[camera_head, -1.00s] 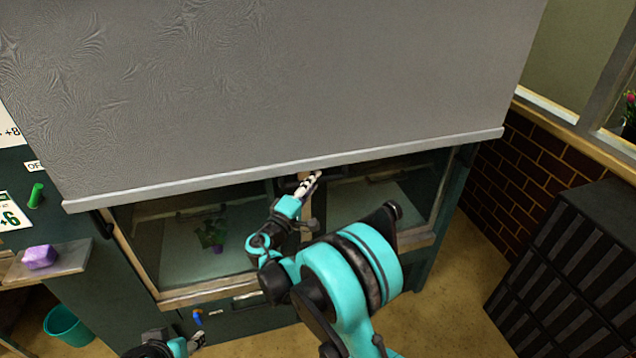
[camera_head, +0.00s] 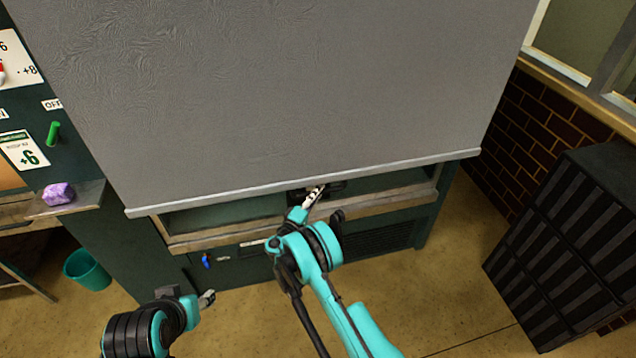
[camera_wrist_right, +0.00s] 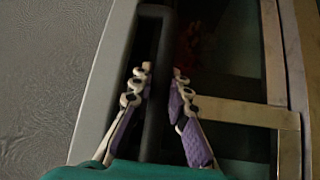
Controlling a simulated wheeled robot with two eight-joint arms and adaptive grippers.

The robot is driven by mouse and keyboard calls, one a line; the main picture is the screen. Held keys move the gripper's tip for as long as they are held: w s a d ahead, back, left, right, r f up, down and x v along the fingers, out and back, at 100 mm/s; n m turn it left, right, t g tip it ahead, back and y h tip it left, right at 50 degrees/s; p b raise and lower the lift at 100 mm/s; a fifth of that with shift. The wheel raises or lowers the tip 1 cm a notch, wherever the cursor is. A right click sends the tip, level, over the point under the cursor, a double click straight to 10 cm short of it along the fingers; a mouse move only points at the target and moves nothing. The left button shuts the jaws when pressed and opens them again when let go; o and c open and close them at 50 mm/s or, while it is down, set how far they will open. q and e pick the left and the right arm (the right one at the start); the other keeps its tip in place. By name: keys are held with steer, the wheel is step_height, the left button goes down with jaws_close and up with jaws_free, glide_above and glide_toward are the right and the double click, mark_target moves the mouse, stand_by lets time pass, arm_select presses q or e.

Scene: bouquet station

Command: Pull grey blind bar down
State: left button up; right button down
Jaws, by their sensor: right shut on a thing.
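The grey blind (camera_head: 280,90) hangs in front of the dark green cabinet, and its pale grey bar (camera_head: 230,196) crosses low over the cabinet's front opening. The bar also shows in the right wrist view (camera_wrist_right: 100,85), running along the left of the fingers. My right gripper (camera_head: 314,192) is at the bar's lower edge near its middle. In the right wrist view its fingers (camera_wrist_right: 160,74) are on both sides of a dark handle (camera_wrist_right: 157,125) beside the bar, and it is shut on it. My left gripper (camera_head: 207,297) is low at the left, away from the blind; its jaws are too small to judge.
A slatted black crate stack (camera_head: 565,250) stands at the right by the brick wall (camera_head: 545,120). A purple block (camera_head: 58,193) sits on a shelf at the left, above a teal bin (camera_head: 88,270). A green lever (camera_head: 53,133) is on the left panel. The floor in front is clear.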

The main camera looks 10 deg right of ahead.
steer(key=shift+f, duration=0.45)
steer(key=c, duration=1.7)
jaws_free()
steer(key=v, duration=1.2)
